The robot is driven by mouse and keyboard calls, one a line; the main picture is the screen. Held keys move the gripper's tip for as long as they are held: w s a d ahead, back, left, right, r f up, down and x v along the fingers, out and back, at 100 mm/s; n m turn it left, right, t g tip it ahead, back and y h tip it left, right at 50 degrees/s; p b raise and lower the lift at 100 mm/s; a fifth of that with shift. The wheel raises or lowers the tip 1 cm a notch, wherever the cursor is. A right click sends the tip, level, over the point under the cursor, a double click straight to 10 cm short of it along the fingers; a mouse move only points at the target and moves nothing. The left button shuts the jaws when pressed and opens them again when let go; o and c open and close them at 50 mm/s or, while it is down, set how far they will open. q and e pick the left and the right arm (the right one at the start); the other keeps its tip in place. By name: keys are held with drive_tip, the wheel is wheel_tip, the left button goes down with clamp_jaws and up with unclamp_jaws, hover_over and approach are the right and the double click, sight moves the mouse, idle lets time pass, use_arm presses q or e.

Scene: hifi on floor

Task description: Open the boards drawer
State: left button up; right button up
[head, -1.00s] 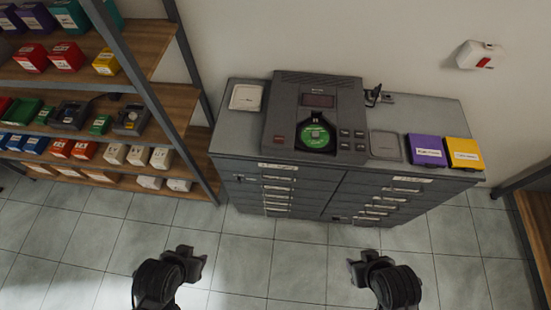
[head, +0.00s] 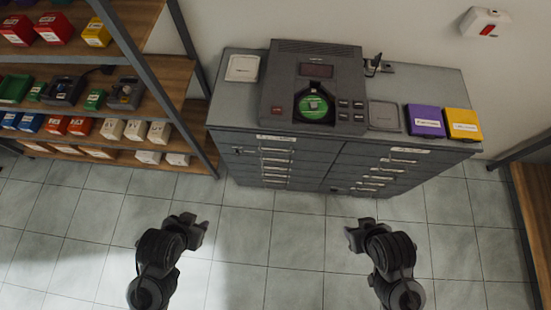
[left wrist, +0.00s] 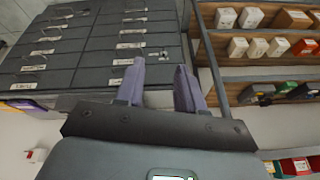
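A grey cabinet (head: 227,165) stands against the wall with two columns of labelled drawers: a left column (head: 275,160) and a right column (head: 375,172). All its drawers look shut. The labels are too small to read, so I cannot tell which is the boards drawer. My left gripper (head: 196,230) is over the floor in front of the cabinet's left side, apart from it. In the left wrist view its two purple-grey fingers (left wrist: 158,88) are spread with nothing between them. My right gripper (head: 358,234) is over the floor before the right column, touching nothing; its fingers are unclear.
A grey device (head: 285,95) with a green disc stands on the cabinet top, with a purple box (head: 425,121) and a yellow box (head: 462,124) to its right. A shelf (head: 180,75) with coloured boxes is at left. Another shelf edge (head: 530,190) is at right. The tiled floor in front is clear.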

use_arm(q)
drive_tip(key=w+d+f+m+t+h+b, duration=0.25)
drive_tip(key=w+d+f+m+b, duration=0.45)
drive_tip(key=f+b, duration=0.7)
drive_tip(key=w+d+f+m+t+h+b, duration=0.25)
drive_tip(key=w+d+f+m+b, duration=0.4)
drive_tip(key=f+b, duration=0.8)
drive_tip(key=w+d+f+m+t+h+b, duration=0.25)
drive_tip(key=w+f+m+t+b, duration=0.2)
drive_tip(key=w+f+b, duration=0.85)
drive_tip(key=shift+m+y, duration=0.25)
drive_tip(key=shift+m, duration=0.25)
drive_tip(key=b+x, duration=0.4)
drive_tip(key=b, duration=0.1)
drive_tip(key=f+b+x, duration=0.1)
drive_tip(key=b+x, duration=0.2)
drive_tip(key=b, duration=0.3)
drive_tip(key=b+x, duration=0.4)
drive_tip(key=b, duration=0.1)
drive_tip(key=shift+d+f, duration=0.25)
drive_tip(key=shift+f, duration=0.1)
clamp_jaws()
